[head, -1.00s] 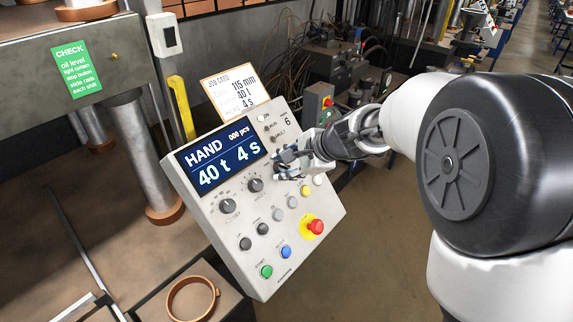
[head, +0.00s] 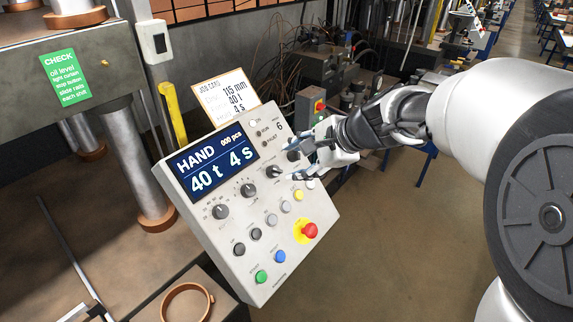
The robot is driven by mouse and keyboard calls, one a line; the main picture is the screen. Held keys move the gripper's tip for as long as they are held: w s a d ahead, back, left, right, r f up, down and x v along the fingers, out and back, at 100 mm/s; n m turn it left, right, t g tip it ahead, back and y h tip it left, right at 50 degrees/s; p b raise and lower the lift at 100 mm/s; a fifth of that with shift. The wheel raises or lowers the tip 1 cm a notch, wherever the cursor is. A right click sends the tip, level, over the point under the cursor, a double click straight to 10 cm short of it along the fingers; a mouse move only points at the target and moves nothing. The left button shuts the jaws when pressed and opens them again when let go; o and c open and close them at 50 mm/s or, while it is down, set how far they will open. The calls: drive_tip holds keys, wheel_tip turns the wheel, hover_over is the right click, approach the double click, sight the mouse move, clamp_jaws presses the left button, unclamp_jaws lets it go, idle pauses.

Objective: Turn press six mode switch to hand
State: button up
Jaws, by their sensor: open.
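The press control panel (head: 262,268) is a tilted light-grey box marked 6. Its screen (head: 212,166) reads HAND, 000 pcs, 40 t and 4 s. Dark rotary knobs run diagonally beside the screen: a lower one (head: 221,212), a middle one (head: 248,190) and an upper one (head: 273,171). My gripper (head: 298,161) is open at the panel's upper right, its fingers spread just right of the upper knob. It looks empty and apart from that knob, though the exact gap is unclear. The fingers partly hide another dark knob (head: 293,156). The knobs' small labels are unreadable.
A red stop button (head: 310,230) on yellow sits low on the panel, near green (head: 261,277) and blue (head: 280,256) buttons. A job card (head: 226,97) stands behind the panel. The press column (head: 137,160) is left. Open floor lies right of the panel.

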drive_tip(key=shift+v, duration=1.6)
drive_tip(key=s+d+f+n+h+b, duration=0.2)
drive_tip(key=s+d+f+n+b, duration=0.1)
drive_tip(key=s, duration=0.6)
drive_tip(key=s+d+f+n+h+b, duration=0.2)
drive_tip(key=s+f+n, duration=0.4)
drive_tip(key=s, duration=0.4)
drive_tip(key=s+d+f+n+g+h+b, duration=0.1)
drive_tip(key=s+d+f+n+h+b, duration=0.1)
drive_tip(key=s, duration=0.7)
drive_tip(key=d+f+n+b, duration=0.1)
drive_tip(key=d+f+n, duration=0.1)
drive_tip(key=d+n, duration=0.1)
drive_tip(key=shift+s+f+h+b, duration=0.2)
drive_tip(key=shift+f+h+b, duration=0.1)
drive_tip(key=shift+h+b, duration=0.1)
drive_tip(key=shift+d, duration=0.15)
